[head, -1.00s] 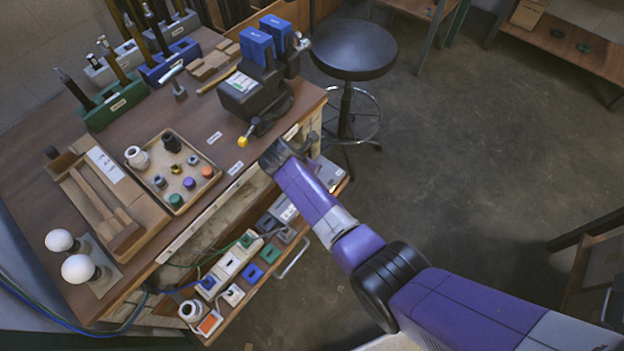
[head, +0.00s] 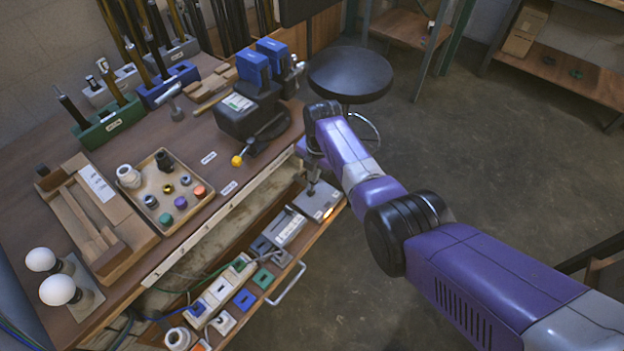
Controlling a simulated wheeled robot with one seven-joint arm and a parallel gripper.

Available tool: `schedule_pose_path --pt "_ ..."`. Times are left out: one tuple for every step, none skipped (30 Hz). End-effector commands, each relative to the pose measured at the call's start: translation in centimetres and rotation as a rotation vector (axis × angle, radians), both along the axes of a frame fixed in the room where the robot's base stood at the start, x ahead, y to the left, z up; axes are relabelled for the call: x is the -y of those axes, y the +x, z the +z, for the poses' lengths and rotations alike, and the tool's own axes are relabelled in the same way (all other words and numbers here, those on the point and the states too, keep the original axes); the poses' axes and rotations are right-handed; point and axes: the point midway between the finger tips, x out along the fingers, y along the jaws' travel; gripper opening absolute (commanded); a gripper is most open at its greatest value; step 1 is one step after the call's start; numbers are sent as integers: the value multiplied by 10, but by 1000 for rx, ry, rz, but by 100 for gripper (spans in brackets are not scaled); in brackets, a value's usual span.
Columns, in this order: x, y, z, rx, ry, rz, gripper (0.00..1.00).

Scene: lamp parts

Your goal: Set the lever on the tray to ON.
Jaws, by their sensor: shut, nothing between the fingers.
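The tray (head: 252,312) is the pulled-out lower shelf under the bench, with a metal handle at its front. A flat grey box (head: 318,202) sits at its far right end, with a small bright orange spot at its front corner. My gripper (head: 312,190) points down at this box, shut and empty. Its tips are at or just above the box's top; I cannot tell whether they touch. A lighter grey unit with a pale slot (head: 289,228) sits just left of the box. I cannot make out the lever or its position; my gripper and wrist cover part of the box.
Sockets and switch blocks (head: 222,290) with cables fill the tray's left part. The bench edge (head: 215,222) overhangs the tray behind. A vise (head: 250,112) with a yellow-knobbed handle stands above. A black stool (head: 350,75) is behind my arm. The floor at right is clear.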

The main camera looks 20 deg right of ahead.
Motion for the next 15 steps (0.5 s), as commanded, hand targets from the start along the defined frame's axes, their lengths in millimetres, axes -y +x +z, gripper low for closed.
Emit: schedule_pose_path --pt "1 -2 -6 -13 12 -1 0" --pt "1 -2 -6 -17 18 -1 0" --pt "2 -1 -6 -22 27 0 0" --pt "3 -1 -6 -25 33 -1 0" --pt "3 0 -6 -28 39 -1 0" --pt "4 0 -6 -33 46 0 0" --pt "5 0 -6 -36 51 0 0" --pt "5 0 -7 -40 57 -1 0" --pt "5 1 -6 -44 64 -1 0" --pt "6 1 -6 -47 69 0 0" --pt "6 1 -7 -50 74 0 0" --pt "7 1 -7 -55 79 0 0" --pt "7 1 -7 -57 84 1 0" --pt "7 1 -7 -59 88 1 0" --pt "8 2 -7 -63 95 1 0"
